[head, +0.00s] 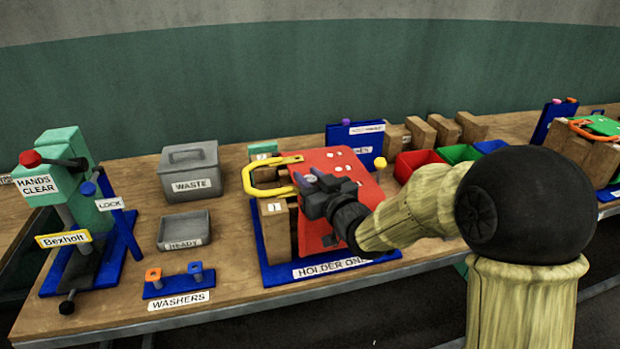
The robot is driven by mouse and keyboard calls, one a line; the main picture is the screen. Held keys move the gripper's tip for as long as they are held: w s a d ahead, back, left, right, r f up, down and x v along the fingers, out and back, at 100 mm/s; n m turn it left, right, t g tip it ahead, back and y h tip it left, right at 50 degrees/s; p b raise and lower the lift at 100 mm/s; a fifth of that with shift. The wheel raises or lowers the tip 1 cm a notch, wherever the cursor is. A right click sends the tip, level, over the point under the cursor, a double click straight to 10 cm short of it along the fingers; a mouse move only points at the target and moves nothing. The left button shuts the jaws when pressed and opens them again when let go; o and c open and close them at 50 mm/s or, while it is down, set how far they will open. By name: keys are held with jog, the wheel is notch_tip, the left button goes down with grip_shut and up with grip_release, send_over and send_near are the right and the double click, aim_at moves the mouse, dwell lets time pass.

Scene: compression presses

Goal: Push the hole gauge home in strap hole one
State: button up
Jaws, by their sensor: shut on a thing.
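My gripper (308,186) is over the left part of the red panel (345,163) on holder one. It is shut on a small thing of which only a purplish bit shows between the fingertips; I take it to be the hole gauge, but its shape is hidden. A yellow strap (252,190) loops out from the panel's left side, and its lower end runs in under the fingers. A "1" label (274,207) is on the wooden block below the strap. Strap hole one is hidden by my gripper, so I cannot tell whether the gauge is in it.
The blue holder one base (277,272) lies under the panel. A blue stand (352,139) is behind. Waste box (190,168), ready tray (184,230), washers rack (179,283) and green press (80,200) stand left. Red (415,163) and green (458,153) bins stand right.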

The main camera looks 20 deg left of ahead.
jog(key=shift+f, duration=0.2)
jog(key=o, duration=1.1)
jog(key=shift+d, duration=0.1)
jog(key=b+v, duration=0.5)
jog(key=v, duration=1.2)
jog(key=shift+s+b, duration=0.25)
jog(key=shift+b, duration=0.05)
